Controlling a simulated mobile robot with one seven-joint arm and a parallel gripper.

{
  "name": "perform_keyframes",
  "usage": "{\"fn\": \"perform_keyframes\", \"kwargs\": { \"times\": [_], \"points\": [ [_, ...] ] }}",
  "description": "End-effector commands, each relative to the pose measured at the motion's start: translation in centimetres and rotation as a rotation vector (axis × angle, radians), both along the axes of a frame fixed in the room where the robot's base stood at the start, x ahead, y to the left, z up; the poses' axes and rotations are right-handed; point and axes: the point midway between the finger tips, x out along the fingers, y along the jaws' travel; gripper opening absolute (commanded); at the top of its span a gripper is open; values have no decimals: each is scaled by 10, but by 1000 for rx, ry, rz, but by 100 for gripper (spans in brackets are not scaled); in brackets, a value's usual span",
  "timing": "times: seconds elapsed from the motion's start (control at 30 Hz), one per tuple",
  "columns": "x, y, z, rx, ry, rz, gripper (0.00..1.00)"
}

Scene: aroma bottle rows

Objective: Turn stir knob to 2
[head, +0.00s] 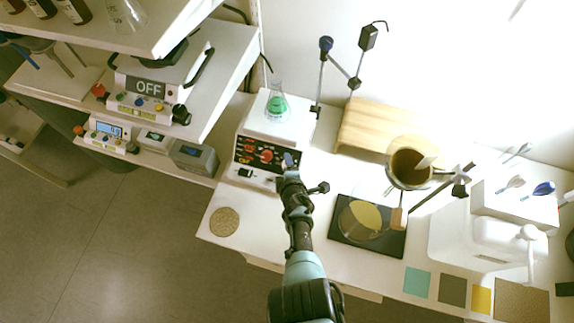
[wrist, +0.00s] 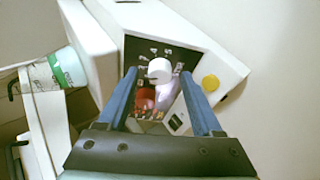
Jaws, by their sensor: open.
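The white stirrer hotplate (head: 272,127) stands on the bench, with a black front panel carrying small white marks. A red knob (head: 266,157) shows on the panel; it also shows in the wrist view (wrist: 146,99). A pale white knob (wrist: 160,69) sits beside it, between my fingers in that view. Which one is labelled stir, and the pointer setting, are too small to read. My gripper (head: 288,163) is at the panel's right side. In the wrist view its blue fingers (wrist: 158,78) are open, one on each side of the white knob; contact cannot be told.
A flask of green liquid (head: 277,104) stands on the hotplate. A yellow round button (wrist: 210,83) is right of my fingers. A clamp stand (head: 323,75) rises behind. A black pad with a dish (head: 340,230) lies to the right, and a cork mat (head: 225,222) front left.

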Motion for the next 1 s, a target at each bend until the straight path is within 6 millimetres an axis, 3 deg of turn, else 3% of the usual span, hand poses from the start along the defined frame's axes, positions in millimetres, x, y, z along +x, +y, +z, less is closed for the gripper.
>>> {"fn": "perform_keyframes", "kwargs": {
  "times": [0.7,1.0],
  "points": [
    [-76,-10,70,2,1,-3,67],
    [-93,-12,81,1,0,-2,67]
  ]
}}
